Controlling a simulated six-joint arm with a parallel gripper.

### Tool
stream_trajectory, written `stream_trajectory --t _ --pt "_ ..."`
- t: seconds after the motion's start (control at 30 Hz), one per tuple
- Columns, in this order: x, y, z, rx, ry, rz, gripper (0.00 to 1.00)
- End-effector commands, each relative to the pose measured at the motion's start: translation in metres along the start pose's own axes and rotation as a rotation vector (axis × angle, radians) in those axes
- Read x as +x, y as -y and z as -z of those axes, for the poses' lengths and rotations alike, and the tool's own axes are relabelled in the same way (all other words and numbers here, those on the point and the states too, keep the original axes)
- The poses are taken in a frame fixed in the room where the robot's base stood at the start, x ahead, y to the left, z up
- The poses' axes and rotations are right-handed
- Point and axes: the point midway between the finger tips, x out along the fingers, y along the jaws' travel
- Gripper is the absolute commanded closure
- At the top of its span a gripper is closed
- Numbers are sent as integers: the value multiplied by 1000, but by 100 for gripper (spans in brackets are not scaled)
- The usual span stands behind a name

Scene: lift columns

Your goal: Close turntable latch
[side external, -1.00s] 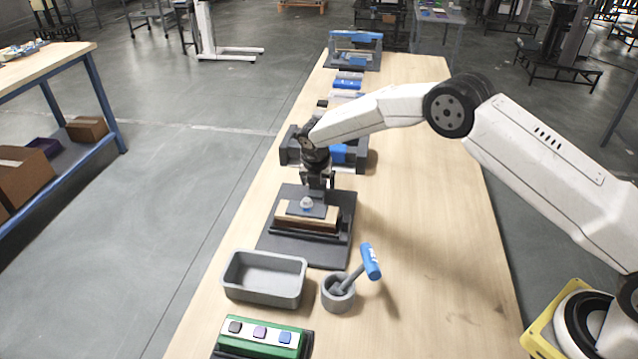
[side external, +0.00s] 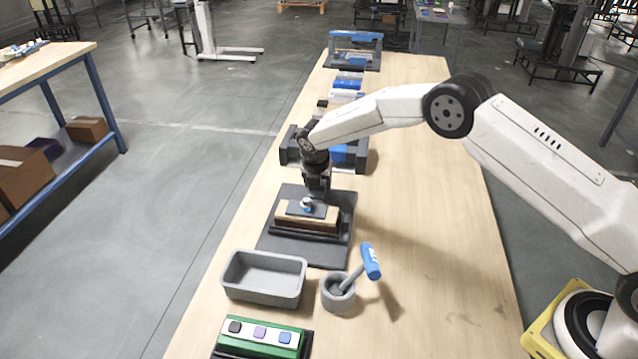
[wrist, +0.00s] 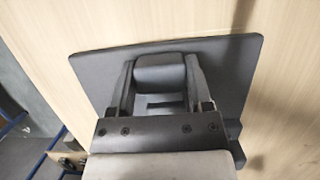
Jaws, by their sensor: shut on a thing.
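The turntable latch device (side external: 306,222) sits on a dark base plate (side external: 275,243) in the middle of the bench. It has a wood-coloured block, a dark top plate and a small pale and blue knob (side external: 306,203) facing the side camera. My gripper (side external: 316,192) points down at the top of the device, behind the knob. In the wrist view, the two fingers of my gripper (wrist: 160,80) stand on either side of a dark grey rounded block (wrist: 160,72) and are shut on it. The contact is partly hidden in the side view.
A grey bin (side external: 264,277), a mortar (side external: 338,292) with a blue-handled pestle (side external: 370,262) and a green button box (side external: 260,337) stand in front. A dark and blue fixture (side external: 290,150) is close behind my gripper.

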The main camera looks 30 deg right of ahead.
Motion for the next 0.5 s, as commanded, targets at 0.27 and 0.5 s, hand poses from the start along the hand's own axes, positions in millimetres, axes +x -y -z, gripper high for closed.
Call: stream_trajectory --t 0.27,0.5 --pt "-4 0 12 -1 -1 0 73" --pt "-5 0 16 0 -1 0 73"
